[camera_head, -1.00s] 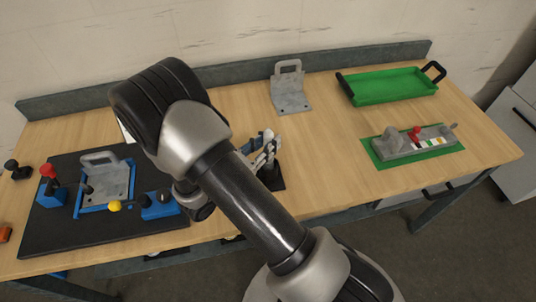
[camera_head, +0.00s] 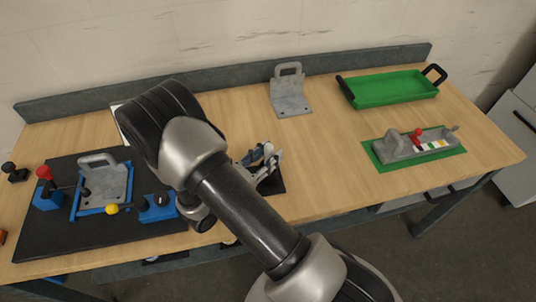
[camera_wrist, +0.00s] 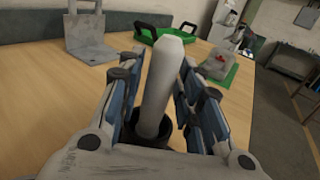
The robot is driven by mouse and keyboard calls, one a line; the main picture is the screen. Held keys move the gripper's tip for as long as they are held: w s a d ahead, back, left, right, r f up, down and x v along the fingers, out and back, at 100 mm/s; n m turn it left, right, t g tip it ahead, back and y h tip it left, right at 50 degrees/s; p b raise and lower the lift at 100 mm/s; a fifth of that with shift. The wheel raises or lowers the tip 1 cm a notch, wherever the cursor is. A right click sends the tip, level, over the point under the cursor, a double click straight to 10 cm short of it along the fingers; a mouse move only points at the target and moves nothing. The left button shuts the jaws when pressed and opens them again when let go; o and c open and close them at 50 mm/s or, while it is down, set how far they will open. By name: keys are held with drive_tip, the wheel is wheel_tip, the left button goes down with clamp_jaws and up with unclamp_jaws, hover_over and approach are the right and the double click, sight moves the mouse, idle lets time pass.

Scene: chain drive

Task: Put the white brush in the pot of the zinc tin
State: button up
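The white brush (camera_wrist: 162,85) shows in the wrist view as a pale, thick handle, standing slightly tilted. Its lower end is inside a dark round holder (camera_wrist: 150,132). My gripper (camera_wrist: 162,70) is around the handle, one blue-and-grey finger on each side, with gaps visible beside the lower handle; it looks open. In the head view my gripper (camera_head: 264,158) is low over a black base (camera_head: 272,187), and my arm hides part of this spot. I cannot tell for sure which thing is the zinc tin; a grey block (camera_head: 400,150) with a red knob stands on a green mat at right.
A green tray (camera_head: 395,90) with black handles stands at the back right. A grey angled bracket (camera_head: 290,100) stands at the back middle. A black mat (camera_head: 100,230) with blue fixtures and a bracket lies at left. Wood is clear between bracket and green mat.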

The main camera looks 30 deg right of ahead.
drive_tip(key=shift+o, duration=0.5)
drive_tip(key=shift+r, duration=0.15)
drive_tip(key=shift+a, duration=0.3)
drive_tip(key=p+v, duration=0.2)
drive_tip(key=v, duration=0.9)
drive_tip(key=s+d+r+m+g+y, duration=0.5)
drive_tip(key=s+r+m+g+y, duration=0.3)
drive_tip(key=s+r+m, duration=0.3)
drive_tip(key=s+a+r+m+t+y, duration=0.5)
drive_tip(key=a+r+m+t+y, duration=0.1)
drive_tip(key=r+m+y, duration=0.3)
drive_tip(key=shift+s+r+m+t, duration=0.2)
drive_tip(key=shift+r+m+t, duration=0.5)
drive_tip(key=shift+t, duration=0.1)
drive_tip(key=shift+b, duration=0.3)
